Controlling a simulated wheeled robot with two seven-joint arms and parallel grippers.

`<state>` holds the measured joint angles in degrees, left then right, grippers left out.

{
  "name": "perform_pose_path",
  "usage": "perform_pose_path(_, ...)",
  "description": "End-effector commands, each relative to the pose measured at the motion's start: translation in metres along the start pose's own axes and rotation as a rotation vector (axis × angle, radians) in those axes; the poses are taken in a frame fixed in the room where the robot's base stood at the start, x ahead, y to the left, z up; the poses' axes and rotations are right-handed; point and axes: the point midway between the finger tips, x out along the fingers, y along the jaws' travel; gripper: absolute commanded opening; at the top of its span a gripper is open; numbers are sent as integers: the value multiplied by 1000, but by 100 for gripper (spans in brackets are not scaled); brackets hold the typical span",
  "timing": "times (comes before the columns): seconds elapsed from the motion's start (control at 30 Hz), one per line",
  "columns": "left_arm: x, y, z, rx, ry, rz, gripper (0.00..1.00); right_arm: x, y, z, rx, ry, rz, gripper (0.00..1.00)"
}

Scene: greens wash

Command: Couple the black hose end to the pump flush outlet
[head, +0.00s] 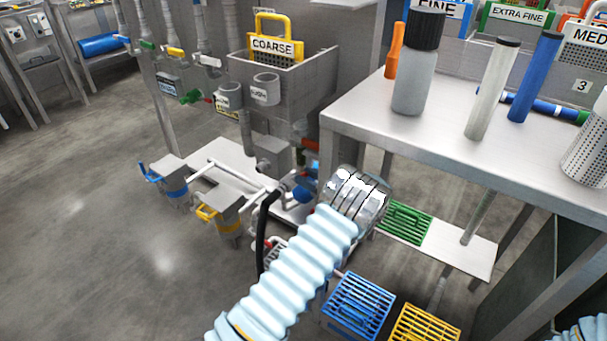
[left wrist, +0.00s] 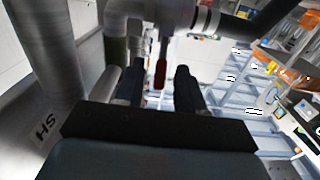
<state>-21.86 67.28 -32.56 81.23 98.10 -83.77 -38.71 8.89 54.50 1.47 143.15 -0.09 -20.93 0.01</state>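The black hose (head: 262,232) hangs in a bend left of my left wrist in the head view. Its upper end lies near the white pipework. A label ending in "SH" (left wrist: 45,127) is at the left. My left gripper (left wrist: 159,72) is open, its dark fingers apart with nothing visibly held. In the head view its fingers are hidden behind my metal wrist. My right gripper is out of view.
A red valve handle (left wrist: 160,72) hangs beyond my left fingers. The steel table (head: 450,150) with bottles and tubes stands right of my left arm. The COARSE basket (head: 277,47) sits in a grey tank. Blue (head: 358,305) and yellow crates lie low. Floor at left is clear.

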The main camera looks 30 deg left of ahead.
Motion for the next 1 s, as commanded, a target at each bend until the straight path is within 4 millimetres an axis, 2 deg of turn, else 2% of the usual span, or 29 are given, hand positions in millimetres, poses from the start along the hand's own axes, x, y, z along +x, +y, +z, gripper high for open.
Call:
perform_pose_path(0.17, 16, 0, 0, 0, 1, 0, 38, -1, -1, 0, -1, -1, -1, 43)
perform_pose_path(0.47, 18, 0, 0, 0, 0, 1, 38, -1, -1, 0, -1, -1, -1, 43)
perform_pose_path(0.7, 18, 0, 0, 0, 0, 1, 2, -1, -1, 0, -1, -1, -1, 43)
perform_pose_path(1.0, 19, -5, 1, -53, 3, 53, 0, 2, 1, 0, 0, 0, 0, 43)
